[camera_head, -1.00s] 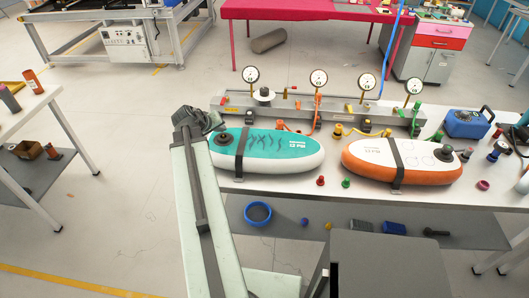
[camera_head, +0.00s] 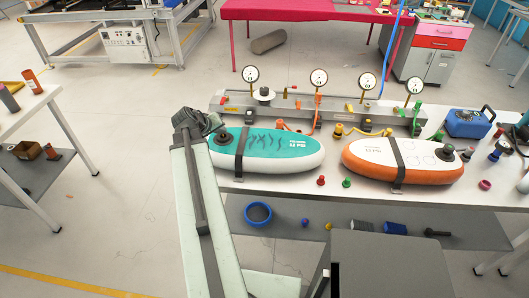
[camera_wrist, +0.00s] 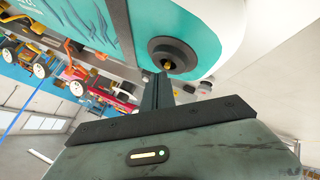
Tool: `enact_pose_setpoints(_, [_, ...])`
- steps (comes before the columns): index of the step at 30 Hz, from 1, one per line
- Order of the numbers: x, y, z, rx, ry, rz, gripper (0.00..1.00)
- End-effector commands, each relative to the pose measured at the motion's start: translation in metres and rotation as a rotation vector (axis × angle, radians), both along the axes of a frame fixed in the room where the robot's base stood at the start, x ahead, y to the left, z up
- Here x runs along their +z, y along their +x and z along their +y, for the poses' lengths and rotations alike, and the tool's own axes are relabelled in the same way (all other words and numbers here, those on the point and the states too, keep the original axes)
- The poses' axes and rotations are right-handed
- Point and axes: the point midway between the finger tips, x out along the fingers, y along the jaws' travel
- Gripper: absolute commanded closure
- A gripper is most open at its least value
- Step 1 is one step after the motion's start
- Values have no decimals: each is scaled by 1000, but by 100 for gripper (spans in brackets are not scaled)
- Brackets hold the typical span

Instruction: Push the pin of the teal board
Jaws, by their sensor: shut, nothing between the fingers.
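The teal board (camera_head: 285,149) lies on the white table with a dark strap across it. Its dark round valve (camera_head: 221,137) is at its left end. In the wrist view the valve (camera_wrist: 155,52) shows as a dark ring with a small brass pin (camera_wrist: 168,64) in its middle. Whether the tip touches the valve or pin I cannot tell. In the head view my gripper (camera_head: 214,124) is beside the valve, partly hidden by my wrist.
An orange and white board (camera_head: 375,160) lies to the right. Behind both runs a grey manifold (camera_head: 335,113) with several gauges and hoses. Small red and green caps (camera_head: 346,183) sit at the table's front edge. A blue pump box (camera_head: 468,123) stands at the right.

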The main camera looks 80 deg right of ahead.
Motion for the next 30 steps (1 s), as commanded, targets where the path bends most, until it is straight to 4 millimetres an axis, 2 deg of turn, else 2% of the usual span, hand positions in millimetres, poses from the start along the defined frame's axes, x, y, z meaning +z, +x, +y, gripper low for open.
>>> enact_pose_setpoints(19, [-9,0,0,0,0,0,100])
enact_pose_setpoints(25, [-4,0,0,-1,1,0,100])
enact_pose_setpoints(30, [8,0,0,-1,1,0,100])
